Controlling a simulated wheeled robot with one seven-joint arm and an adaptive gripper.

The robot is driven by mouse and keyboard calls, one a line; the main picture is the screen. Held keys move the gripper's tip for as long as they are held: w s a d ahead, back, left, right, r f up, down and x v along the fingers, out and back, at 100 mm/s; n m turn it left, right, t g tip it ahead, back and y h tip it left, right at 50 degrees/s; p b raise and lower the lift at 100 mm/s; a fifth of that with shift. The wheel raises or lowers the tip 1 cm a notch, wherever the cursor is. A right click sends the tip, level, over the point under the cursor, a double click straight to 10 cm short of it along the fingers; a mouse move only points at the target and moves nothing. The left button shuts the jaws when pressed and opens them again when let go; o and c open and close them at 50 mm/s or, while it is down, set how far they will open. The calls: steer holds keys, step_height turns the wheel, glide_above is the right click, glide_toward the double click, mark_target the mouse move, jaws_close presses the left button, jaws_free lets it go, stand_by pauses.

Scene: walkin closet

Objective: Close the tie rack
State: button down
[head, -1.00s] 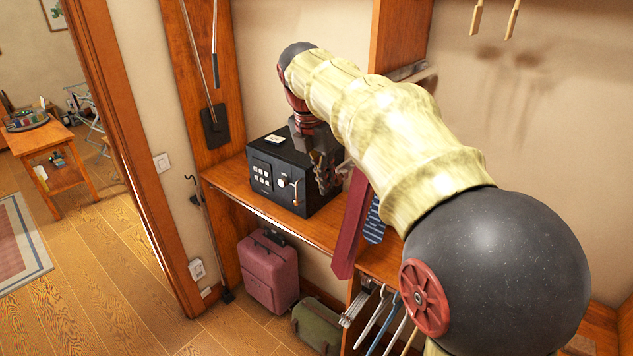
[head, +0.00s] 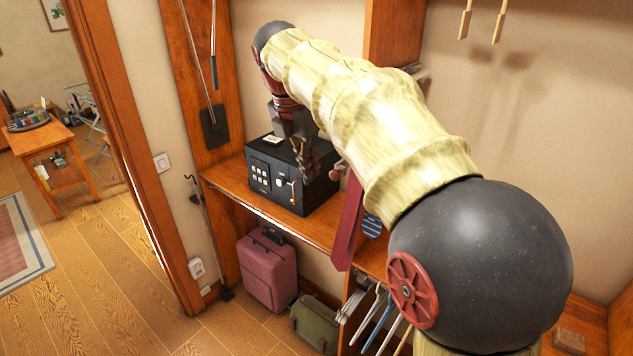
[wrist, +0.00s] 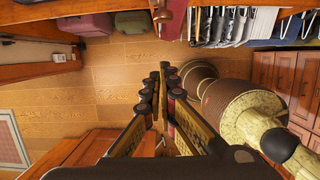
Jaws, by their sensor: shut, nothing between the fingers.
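A dark red tie (head: 349,222) hangs beside the black safe, with a blue striped tie (head: 372,226) to its right, partly behind my arm. A small wooden end (head: 337,172) of what looks like the tie rack shows just above the red tie; the rest of the rack is hidden by my arm. A wooden piece, perhaps the same rack, shows at the top of the wrist view (wrist: 162,15), beyond my fingertips. My gripper (head: 307,170) is in front of the safe, to the left of the ties. Its fingers are together and empty in the wrist view (wrist: 160,78), apart from that piece.
The black safe (head: 275,182) stands on the wooden shelf (head: 236,192). A pink suitcase (head: 268,275) and a green bag (head: 316,324) stand on the floor below. Several hangers (head: 377,318) are at the lower right.

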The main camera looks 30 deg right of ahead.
steer(key=shift+s+a+r+h+b, duration=0.65)
steer(key=shift+a+r+h, duration=0.25)
steer(key=shift+a+r, duration=0.8)
steer(key=w+d+f+p, duration=0.1)
steer(key=w+d+f, duration=0.1)
steer(key=d+f, duration=0.6)
steer(key=shift+w+f+p, duration=0.3)
steer(key=shift+w, duration=0.05)
